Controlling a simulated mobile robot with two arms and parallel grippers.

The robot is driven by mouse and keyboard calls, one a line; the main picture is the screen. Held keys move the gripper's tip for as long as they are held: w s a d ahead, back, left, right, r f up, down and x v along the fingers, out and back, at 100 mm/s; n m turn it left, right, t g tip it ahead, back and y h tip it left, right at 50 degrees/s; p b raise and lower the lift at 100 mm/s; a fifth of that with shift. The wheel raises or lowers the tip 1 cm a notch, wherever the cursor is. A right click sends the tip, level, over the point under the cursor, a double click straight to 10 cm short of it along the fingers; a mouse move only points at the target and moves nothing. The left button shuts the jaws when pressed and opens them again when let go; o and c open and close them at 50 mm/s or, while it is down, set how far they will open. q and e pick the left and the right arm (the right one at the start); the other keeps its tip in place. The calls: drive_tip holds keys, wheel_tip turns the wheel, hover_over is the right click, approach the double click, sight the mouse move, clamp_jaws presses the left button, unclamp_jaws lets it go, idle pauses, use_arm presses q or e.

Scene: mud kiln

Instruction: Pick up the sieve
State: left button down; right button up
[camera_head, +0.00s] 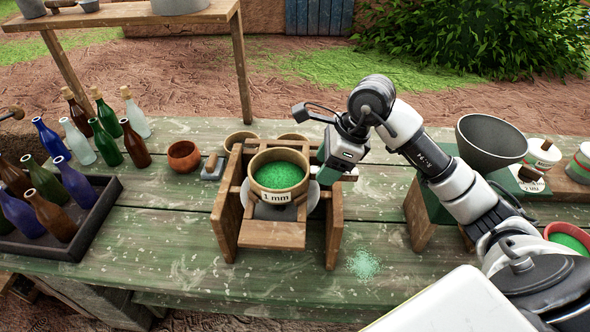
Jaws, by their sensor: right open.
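The sieve (279,196) is a round, tan-rimmed pan marked "1 mm" and filled with green grains. It sits upright in a wooden stand (228,213) at the middle of the table. My right gripper (331,172) is open, just right of the sieve's rim, above the stand's right side. Its fingertips are partly hidden, and I cannot tell whether they touch the rim. My left gripper is not in view.
A dark tray (93,224) of bottles stands at left, with more bottles behind it. A reddish bowl (184,156) is left of the stand. A grey funnel (490,141) stands at right. Spilled green grains (364,265) lie front right of the stand.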

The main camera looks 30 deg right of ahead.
drive_tip(key=shift+x, duration=1)
drive_tip(key=shift+r, duration=0.1)
clamp_jaws()
drive_tip(key=shift+r, duration=0.1)
